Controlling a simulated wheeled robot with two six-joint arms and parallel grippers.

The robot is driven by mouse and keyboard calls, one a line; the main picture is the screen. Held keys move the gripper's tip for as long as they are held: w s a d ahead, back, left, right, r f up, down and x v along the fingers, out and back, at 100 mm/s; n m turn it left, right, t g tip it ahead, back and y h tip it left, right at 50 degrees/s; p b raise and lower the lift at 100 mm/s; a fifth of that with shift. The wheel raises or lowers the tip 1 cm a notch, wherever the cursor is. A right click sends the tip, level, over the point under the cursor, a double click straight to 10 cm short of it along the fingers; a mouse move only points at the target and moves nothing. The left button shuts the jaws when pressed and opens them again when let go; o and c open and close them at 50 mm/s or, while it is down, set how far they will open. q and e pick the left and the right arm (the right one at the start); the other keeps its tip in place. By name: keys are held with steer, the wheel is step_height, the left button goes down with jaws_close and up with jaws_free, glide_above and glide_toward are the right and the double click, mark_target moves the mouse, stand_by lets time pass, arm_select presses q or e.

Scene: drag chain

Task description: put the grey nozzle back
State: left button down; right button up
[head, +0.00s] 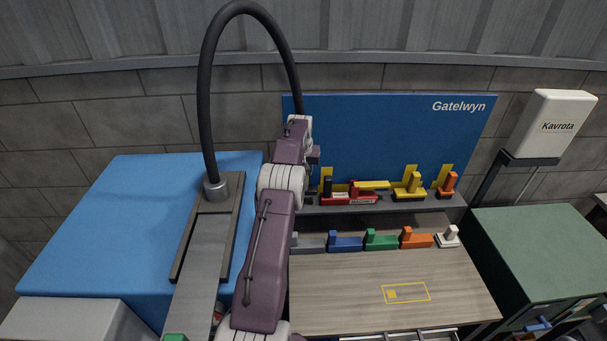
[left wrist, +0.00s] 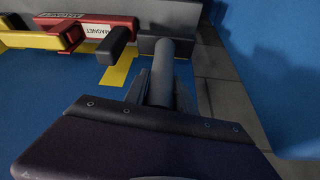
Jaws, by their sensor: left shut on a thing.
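In the left wrist view my left gripper (left wrist: 161,88) is shut on a dark grey cylindrical piece (left wrist: 169,66), which I take to be the grey nozzle. A dark grey bar (left wrist: 148,45) shows at its far end; I cannot tell whether it is part of the nozzle or of the shelf. In the head view my left arm reaches up to the left end of the shelf (head: 410,203), and its gripper and the held piece are hidden behind the wrist. My right gripper is not in view.
The shelf holds a red magnet piece (head: 350,200), a yellow piece (head: 409,191) and an orange piece (head: 446,189) before the blue board (head: 380,130). Below, grey, blue (head: 345,244), green, orange and white pieces line the table. A black hose (head: 204,100) arches behind my arm.

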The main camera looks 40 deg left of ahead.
arm_select(q)
steer(key=shift+d+f, duration=0.1)
steer(key=shift+f, duration=0.75)
step_height(320, 180, down, 3)
steer(key=p, duration=0.2)
steer(key=shift+w+p, duration=0.1)
steer(key=shift+p, duration=0.25)
steer(key=shift+f, duration=0.35)
steer(key=shift+w+f, duration=0.1)
steer(key=shift+f+b, duration=0.15)
steer(key=shift+b, duration=0.15)
steer(key=c, duration=1)
jaws_free()
steer(key=shift+c, duration=0.2)
